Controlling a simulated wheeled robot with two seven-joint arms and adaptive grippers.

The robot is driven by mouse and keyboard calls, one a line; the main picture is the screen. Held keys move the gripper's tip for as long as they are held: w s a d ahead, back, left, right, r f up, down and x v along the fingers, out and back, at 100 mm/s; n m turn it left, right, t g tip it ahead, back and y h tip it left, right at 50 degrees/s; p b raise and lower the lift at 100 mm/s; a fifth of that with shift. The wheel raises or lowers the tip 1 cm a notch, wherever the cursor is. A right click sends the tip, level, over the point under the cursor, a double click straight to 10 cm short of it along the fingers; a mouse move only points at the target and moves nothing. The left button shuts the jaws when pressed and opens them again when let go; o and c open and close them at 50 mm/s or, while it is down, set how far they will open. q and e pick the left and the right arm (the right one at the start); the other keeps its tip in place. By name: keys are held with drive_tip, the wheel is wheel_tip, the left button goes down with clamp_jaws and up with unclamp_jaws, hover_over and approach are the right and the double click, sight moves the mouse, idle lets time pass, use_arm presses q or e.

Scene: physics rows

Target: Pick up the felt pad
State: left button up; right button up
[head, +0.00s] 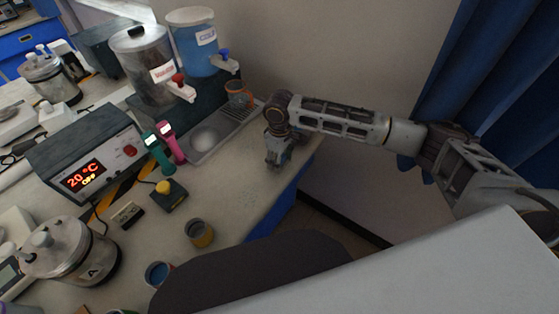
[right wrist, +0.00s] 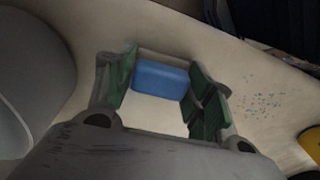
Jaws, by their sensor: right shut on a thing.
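The felt pad (right wrist: 160,81) looks like a small blue block with rounded edges in the right wrist view. It sits between the green-lined fingers of my right gripper (head: 277,161), which is shut on it. In the head view the gripper points down over the right end of the bench, beside the drip tray, and mostly hides the pad. I cannot tell whether the pad touches the bench top. My left gripper is not in view.
A metal drip tray (head: 222,138) with a glass stands left of the gripper, below two dispensers (head: 196,42). The bench edge and a blue curtain (head: 490,70) lie right.

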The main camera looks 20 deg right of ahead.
drive_tip(key=shift+r, duration=0.6)
wheel_tip(320, 180, up, 8)
drive_tip(key=shift+f+p, duration=0.15)
drive_tip(key=shift+p, duration=0.15)
drive_tip(key=shift+r, duration=0.5)
drive_tip(key=o, duration=0.4)
drive_tip(key=c, duration=0.4)
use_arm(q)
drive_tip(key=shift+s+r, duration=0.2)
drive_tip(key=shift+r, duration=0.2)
